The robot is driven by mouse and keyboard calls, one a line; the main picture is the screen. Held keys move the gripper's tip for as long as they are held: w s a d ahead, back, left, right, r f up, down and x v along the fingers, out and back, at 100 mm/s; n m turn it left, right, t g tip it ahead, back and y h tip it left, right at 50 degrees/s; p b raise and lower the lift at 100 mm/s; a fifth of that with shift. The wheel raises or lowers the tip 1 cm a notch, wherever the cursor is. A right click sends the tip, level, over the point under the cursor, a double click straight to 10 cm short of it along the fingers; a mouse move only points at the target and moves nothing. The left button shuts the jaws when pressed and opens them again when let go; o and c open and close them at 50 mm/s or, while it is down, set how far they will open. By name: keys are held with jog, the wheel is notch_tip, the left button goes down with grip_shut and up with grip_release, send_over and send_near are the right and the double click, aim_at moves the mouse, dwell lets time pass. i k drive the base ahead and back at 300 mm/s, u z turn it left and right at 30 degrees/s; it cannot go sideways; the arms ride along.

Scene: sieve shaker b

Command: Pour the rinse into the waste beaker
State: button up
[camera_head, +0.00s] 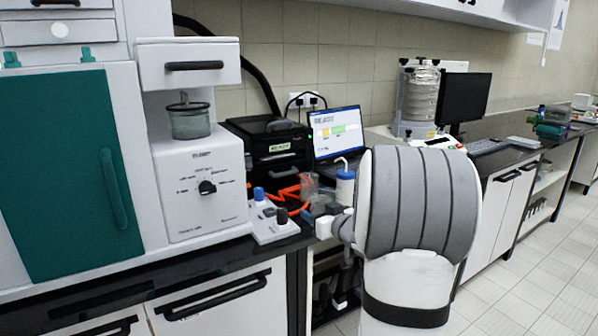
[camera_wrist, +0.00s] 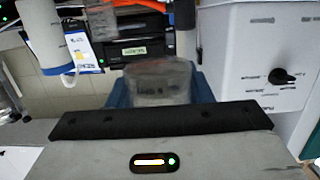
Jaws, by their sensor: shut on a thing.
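My gripper (camera_wrist: 160,92) is shut on a clear beaker (camera_wrist: 158,78), whose walls show between the blue fingers in the wrist view. Its contents cannot be made out. A second clear, greyish vessel (camera_wrist: 165,42) shows just beyond it in the wrist view; I cannot tell whether it is the waste beaker, or whether the two touch. In the head view my gripper (camera_head: 324,208) is over the bench edge, partly hidden by my arm. A small clear vessel (camera_head: 308,183) shows just above the fingers there, with orange behind it.
A white bottle with a blue band (camera_head: 345,186) stands close to my gripper. A black box with a green label (camera_head: 280,147) and a laptop (camera_head: 338,130) are behind.

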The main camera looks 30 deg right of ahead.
aim_at(308, 181)
jog(key=i, duration=0.9)
